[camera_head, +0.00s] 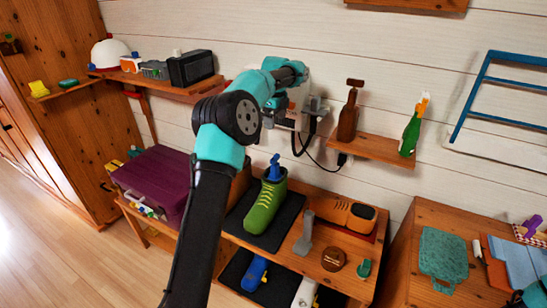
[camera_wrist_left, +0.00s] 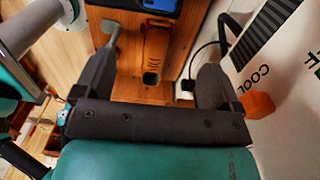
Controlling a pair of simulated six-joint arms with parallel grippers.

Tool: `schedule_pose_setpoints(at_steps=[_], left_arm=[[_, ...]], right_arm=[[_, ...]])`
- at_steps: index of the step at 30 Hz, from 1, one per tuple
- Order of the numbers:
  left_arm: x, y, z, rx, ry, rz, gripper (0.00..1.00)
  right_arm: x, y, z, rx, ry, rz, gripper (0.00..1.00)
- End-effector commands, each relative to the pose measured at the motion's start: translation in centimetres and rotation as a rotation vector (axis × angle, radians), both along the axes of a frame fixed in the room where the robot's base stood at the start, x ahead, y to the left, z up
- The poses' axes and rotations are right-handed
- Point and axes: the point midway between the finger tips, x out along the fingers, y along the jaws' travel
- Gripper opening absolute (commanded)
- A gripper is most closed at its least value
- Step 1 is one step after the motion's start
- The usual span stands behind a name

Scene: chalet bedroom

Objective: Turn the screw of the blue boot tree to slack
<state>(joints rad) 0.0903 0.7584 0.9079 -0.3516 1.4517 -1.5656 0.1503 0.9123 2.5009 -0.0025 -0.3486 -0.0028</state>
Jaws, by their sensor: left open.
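My left gripper (camera_head: 296,115) is above and beyond the boot, close to the white wall, apart from the boot tree. In the left wrist view its two dark fingers (camera_wrist_left: 157,70) are spread wide with nothing between them. A blue patch shows at that view's top edge; I cannot tell what it is. My right gripper is not clearly seen.
An orange item (camera_head: 350,214) and a grey upright piece (camera_head: 305,232) stand right of the boot. A dark cable (camera_head: 302,146) hangs near the gripper.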

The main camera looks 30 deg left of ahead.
Motion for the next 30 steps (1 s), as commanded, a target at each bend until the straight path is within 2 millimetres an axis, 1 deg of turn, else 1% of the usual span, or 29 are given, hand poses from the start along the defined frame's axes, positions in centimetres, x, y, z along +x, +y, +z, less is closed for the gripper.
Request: schedule_pose_setpoints(at_steps=[8,11,14,20,30], left_arm=[[0.0,0.1,-0.2,0.0,-0.001,0.003,0.89],[0.0,0.1,-0.6,0.0,0.0,0.003,0.89],[0.0,0.1,-1.5,0.0,0.001,0.003,0.89],[-0.1,0.1,-4.4,-0.001,0.002,0.003,0.89],[-0.1,0.1,-10.3,0.0,0.002,0.003,0.89]], right_arm=[[0.0,0.0,0.0,0.0,0.0,0.0,0.43],[0.0,0.0,0.0,0.0,0.0,0.0,0.43],[0.0,0.0,0.0,0.0,0.0,0.0,0.43],[0.0,0.0,0.0,0.0,0.0,0.0,0.43],[0.0,0.0,0.0,0.0,0.0,0.0,0.43]])
